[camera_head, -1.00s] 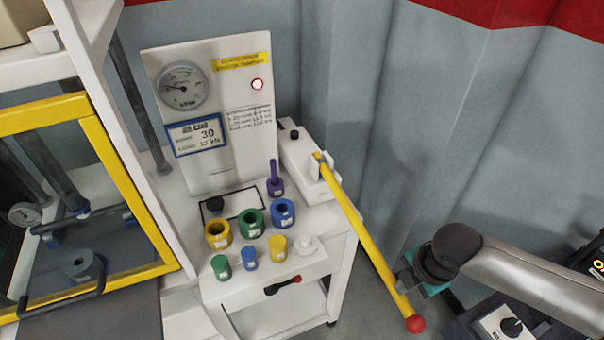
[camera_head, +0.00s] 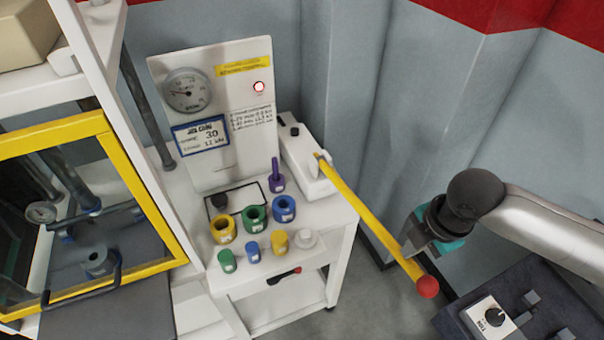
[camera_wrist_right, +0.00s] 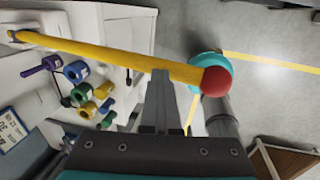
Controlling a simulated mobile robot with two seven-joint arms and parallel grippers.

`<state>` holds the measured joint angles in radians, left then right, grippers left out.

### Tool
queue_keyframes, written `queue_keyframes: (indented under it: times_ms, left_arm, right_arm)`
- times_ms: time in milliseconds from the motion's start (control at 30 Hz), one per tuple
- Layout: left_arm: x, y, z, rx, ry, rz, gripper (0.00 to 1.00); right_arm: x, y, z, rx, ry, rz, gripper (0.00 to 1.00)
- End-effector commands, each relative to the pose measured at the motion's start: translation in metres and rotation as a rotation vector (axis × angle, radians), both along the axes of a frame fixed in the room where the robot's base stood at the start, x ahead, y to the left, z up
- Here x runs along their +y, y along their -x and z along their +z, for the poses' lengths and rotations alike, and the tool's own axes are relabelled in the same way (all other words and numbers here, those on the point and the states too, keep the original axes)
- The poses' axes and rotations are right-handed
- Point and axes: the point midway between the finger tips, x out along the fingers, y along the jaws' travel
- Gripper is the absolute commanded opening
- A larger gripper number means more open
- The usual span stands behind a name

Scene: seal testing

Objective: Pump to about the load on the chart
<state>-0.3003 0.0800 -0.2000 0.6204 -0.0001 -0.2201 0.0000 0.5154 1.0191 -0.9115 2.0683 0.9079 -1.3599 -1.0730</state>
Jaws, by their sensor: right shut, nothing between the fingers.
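The yellow pump lever (camera_head: 365,217) with a red ball end (camera_head: 428,287) slopes down to the right from the white pump unit (camera_head: 305,172). My right gripper (camera_head: 407,248) is shut with nothing between its fingers, beside the lever near the ball. In the right wrist view the fingers (camera_wrist_right: 160,82) overlap the lever (camera_wrist_right: 120,54); whether they touch it I cannot tell. The dial gauge (camera_head: 187,91) is on the white panel; its needle points left, but the value is too small to read. The blue-framed chart card (camera_head: 200,136) shows 30 and about 12 kN. My left gripper is out of view.
Yellow, green and blue rings (camera_head: 255,217) and smaller cylinders stand on the white cart (camera_head: 312,215). A red lamp (camera_head: 259,87) glows on the panel. The yellow-framed press guard (camera_head: 150,207) stands left. A dark box with a knob (camera_head: 494,317) sits lower right.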

Motion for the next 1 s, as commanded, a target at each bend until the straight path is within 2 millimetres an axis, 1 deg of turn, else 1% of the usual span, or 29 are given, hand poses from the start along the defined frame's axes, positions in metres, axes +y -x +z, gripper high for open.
queue_keyframes:
  times_ms: [267, 367, 467, 633, 1000]
  left_arm:
    - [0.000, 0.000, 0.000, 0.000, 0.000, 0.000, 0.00]
    - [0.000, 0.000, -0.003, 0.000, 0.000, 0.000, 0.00]
    - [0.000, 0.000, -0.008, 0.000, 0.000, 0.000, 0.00]
    - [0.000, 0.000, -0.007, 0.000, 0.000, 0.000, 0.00]
    - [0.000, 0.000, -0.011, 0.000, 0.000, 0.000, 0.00]
  right_arm:
    - [-0.001, 0.001, 0.000, 0.005, 0.003, -0.001, 0.00]
    - [-0.001, 0.002, -0.006, 0.006, 0.003, -0.001, 0.00]
    - [-0.001, 0.002, -0.015, 0.007, 0.002, -0.002, 0.00]
    - [-0.001, 0.001, -0.015, 0.005, 0.002, -0.002, 0.00]
    - [-0.001, 0.002, -0.026, 0.003, 0.002, -0.001, 0.00]
